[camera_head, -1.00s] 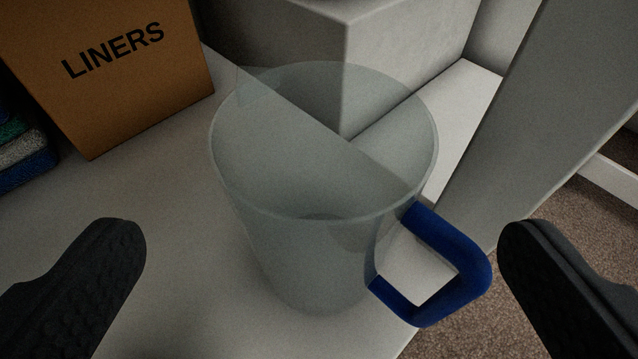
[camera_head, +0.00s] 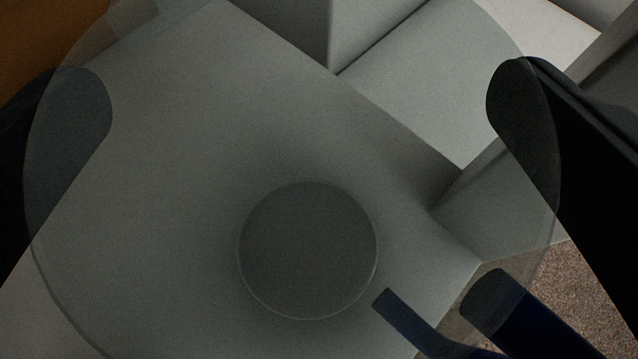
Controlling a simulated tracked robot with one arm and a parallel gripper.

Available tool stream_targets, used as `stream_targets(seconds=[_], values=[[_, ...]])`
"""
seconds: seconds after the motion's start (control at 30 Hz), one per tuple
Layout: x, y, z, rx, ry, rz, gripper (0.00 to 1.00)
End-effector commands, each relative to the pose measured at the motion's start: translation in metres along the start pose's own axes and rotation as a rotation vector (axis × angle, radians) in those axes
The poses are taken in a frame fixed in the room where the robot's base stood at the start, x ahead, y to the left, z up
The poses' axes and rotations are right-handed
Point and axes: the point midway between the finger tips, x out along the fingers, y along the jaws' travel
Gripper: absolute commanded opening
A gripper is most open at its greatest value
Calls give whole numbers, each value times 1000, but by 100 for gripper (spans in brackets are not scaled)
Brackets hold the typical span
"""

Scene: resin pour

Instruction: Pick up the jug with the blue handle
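The clear jug (camera_head: 307,250) fills most of the view, and I look down into it through its wide mouth. Its round base shows below the middle. Its blue handle (camera_head: 530,322) is at the lower right, partly cut off by the bottom edge. My gripper (camera_head: 300,110) is open, with one dark finger at the left side of the jug and one at the right. Both fingertips show tinted through the clear wall, so they appear to be outside it. I cannot tell whether either finger touches the wall.
The jug stands on a pale grey surface (camera_head: 20,330). A pale block (camera_head: 270,12) is behind it at the top. An orange-brown box (camera_head: 40,35) is at the upper left corner. Brown carpet (camera_head: 585,290) lies beyond the surface's edge at the right.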

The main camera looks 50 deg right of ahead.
Motion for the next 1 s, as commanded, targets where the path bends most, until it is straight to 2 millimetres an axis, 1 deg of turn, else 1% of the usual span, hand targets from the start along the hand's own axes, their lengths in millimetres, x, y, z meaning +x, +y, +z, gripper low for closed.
stream_targets(seconds=[0.03,0.07,0.1,0.17,0.2,0.23,0.47,0.63,0.77,0.87,1.0], values=[[0,0,0,0,0,0,100],[0,0,0,0,0,0,92],[0,0,0,0,0,0,81],[0,0,0,0,-1,0,64],[-1,0,0,0,-1,0,53],[-1,0,0,0,-1,0,49],[-1,-1,0,0,-1,-1,49],[-4,-1,-9,0,0,-1,49],[-11,-1,-23,1,-1,-1,49],[-17,-1,-38,1,-1,-1,49],[-27,-2,-64,3,1,-2,49]])
